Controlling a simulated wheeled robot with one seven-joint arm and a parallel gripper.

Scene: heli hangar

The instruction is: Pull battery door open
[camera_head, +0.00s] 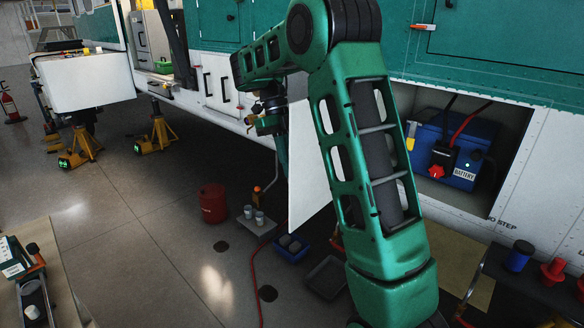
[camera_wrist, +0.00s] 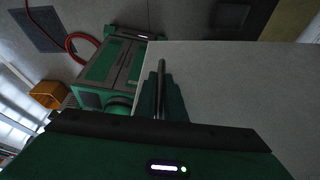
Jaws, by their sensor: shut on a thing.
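The battery door (camera_head: 306,165) is a white panel that stands swung out from the helicopter's side, left of the battery bay. Part of it is hidden behind my green arm. In the wrist view the door is a broad pale surface (camera_wrist: 235,95). My gripper (camera_wrist: 162,92) is shut on the dark bar-shaped handle of the door (camera_wrist: 161,75). In the head view my gripper (camera_head: 270,118) is dark and partly hidden at the door's left side. The blue battery (camera_head: 455,150), with a red knob and a label, shows inside the open bay.
A red bucket (camera_head: 213,203), cups on a board (camera_head: 258,219), a blue bin (camera_head: 290,247) and a dark tray (camera_head: 327,277) stand on the floor below the door. Yellow jacks (camera_head: 158,130) stand at the left. Carts stand at both lower corners. The floor at left centre is clear.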

